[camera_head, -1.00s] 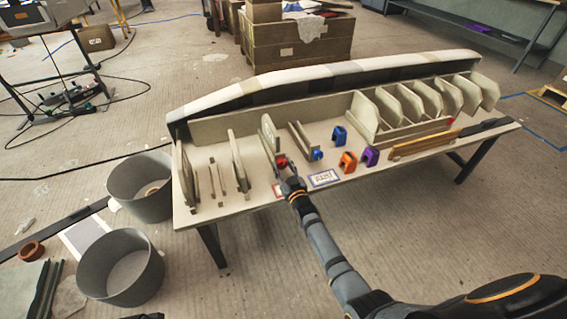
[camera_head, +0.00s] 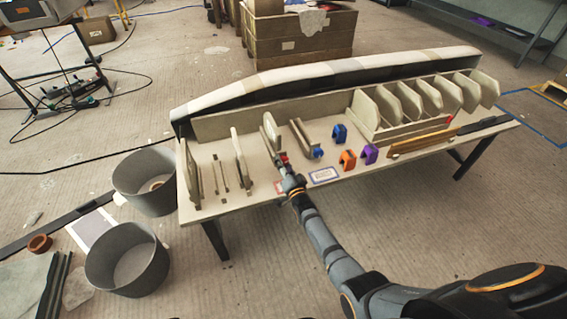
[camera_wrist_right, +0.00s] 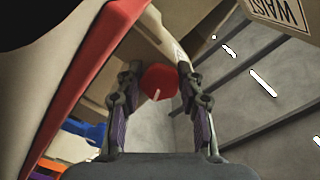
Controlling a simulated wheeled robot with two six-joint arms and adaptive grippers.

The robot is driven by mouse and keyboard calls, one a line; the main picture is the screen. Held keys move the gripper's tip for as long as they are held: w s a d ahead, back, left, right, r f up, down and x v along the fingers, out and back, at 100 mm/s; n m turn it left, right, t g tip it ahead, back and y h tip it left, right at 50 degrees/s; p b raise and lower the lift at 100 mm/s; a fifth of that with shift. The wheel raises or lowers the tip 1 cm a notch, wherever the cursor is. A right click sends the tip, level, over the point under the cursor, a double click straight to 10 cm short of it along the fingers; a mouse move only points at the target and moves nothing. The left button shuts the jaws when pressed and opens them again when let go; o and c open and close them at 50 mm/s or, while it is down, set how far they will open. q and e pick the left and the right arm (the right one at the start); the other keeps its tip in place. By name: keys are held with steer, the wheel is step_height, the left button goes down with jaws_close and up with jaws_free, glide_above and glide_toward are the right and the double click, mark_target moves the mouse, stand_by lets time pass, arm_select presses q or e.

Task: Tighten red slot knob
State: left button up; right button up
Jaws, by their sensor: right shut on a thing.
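The red knob (camera_wrist_right: 160,80) shows in the right wrist view between my fingers, with a pale line on its face. In the head view it is a small red spot (camera_head: 284,159), mostly hidden by my gripper. It is at the near end of an upright beige slot piece (camera_head: 271,135) on the bench. My right gripper (camera_wrist_right: 159,92) is shut on the red knob, one finger on each side. In the head view the right gripper (camera_head: 287,167) reaches over the bench's near edge. My left gripper is not in view.
Right of the gripper are a slot with a blue knob (camera_head: 318,153) and blue (camera_head: 339,134), orange (camera_head: 347,160) and purple (camera_head: 370,154) clips. Upright panels fill the bench's right part. Two grey bins (camera_head: 127,262) stand on the floor at left.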

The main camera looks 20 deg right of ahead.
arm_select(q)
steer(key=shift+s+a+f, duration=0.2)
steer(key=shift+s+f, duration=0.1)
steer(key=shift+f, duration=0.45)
arm_select(e)
steer(key=shift+m, duration=1.6)
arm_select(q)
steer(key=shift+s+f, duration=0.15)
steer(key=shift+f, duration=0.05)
arm_select(e)
steer(key=o, duration=1.2)
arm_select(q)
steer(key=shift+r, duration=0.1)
arm_select(e)
steer(key=s, duration=1.2)
steer(key=shift+d, duration=0.15)
